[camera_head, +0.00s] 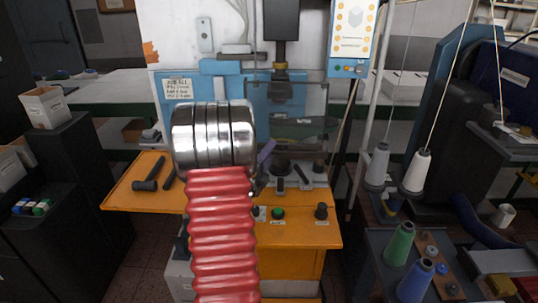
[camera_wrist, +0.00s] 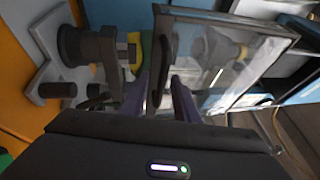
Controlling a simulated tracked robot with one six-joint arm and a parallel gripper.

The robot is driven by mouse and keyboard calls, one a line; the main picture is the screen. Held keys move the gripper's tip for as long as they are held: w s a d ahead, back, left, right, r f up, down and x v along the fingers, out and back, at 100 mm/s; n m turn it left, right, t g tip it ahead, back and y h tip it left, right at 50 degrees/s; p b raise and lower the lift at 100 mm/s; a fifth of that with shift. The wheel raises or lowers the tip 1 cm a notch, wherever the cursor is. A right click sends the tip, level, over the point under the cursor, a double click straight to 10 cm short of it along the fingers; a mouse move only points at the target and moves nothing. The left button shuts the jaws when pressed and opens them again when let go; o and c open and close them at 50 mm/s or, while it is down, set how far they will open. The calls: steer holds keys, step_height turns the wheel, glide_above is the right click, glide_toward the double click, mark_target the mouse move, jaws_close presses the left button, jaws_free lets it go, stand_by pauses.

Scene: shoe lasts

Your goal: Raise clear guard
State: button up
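The clear guard (camera_head: 308,102) is a see-through panel in a thin dark frame on the front of the blue and white machine. In the wrist view the guard (camera_wrist: 222,62) fills the upper right, with a dark upright handle (camera_wrist: 166,38) at its left edge. My gripper (camera_wrist: 161,80) has two purple fingers standing apart with a gap between them. The handle lies just beyond the fingertips, roughly in line with the gap; I cannot tell whether they touch. In the head view only a bit of purple finger (camera_head: 266,151) shows; my arm hides the rest.
An orange bench (camera_head: 135,190) holds a black mallet (camera_head: 150,171) at left and a green button (camera_head: 278,212) in front. Thread cones (camera_head: 417,172) stand at right. In the wrist view a dark clamp fixture (camera_wrist: 88,47) sits left of the fingers.

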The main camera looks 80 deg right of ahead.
steer(key=shift+c, duration=0.3)
jaws_close()
